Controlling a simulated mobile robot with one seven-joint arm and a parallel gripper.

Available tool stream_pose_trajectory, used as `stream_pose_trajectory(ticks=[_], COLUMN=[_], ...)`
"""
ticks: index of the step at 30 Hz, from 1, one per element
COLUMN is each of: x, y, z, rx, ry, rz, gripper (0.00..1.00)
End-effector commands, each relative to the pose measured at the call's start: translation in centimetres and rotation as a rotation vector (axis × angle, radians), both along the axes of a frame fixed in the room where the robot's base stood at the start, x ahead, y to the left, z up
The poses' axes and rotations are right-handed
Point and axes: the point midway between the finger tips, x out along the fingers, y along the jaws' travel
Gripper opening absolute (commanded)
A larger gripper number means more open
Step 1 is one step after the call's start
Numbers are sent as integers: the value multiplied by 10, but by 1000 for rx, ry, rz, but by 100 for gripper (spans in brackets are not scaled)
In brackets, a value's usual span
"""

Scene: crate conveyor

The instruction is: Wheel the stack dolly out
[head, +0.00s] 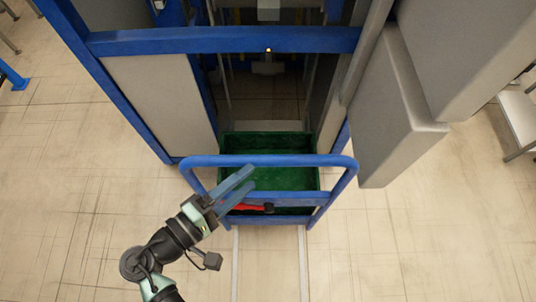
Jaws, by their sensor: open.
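The stack dolly (268,160) has a blue tubular frame with a raised handle bar and a lower crossbar. It stands at the mouth of the blue-framed machine bay. A green crate (312,140) shows behind the handle, inside the frame; what is under it is hidden. A red piece with a black end (251,207) sits near the lower crossbar. My gripper (252,177) is open, its two fingers pointing up and right. In the picture it overlaps the left part of the handle frame, below the top bar. I cannot tell whether it touches the frame.
The machine's blue beam (220,41) spans above the bay, with pale panels (160,95) at left and a grey box (395,110) at right. Two pale floor rails (235,265) run from the dolly toward the front. The tiled floor there is clear.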

Motion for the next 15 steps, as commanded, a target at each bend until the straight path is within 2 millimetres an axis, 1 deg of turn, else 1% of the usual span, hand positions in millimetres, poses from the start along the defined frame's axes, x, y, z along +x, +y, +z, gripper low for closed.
stream_pose_trajectory(ticks=[1,6,10,15], x=[8,30,42,50], y=[-9,-31,-43,-50], z=[0,-4,-8,-9], rx=[-2,0,1,2], ry=[1,1,0,1], rz=[-5,-3,-1,0], gripper=[62,62,62,62])
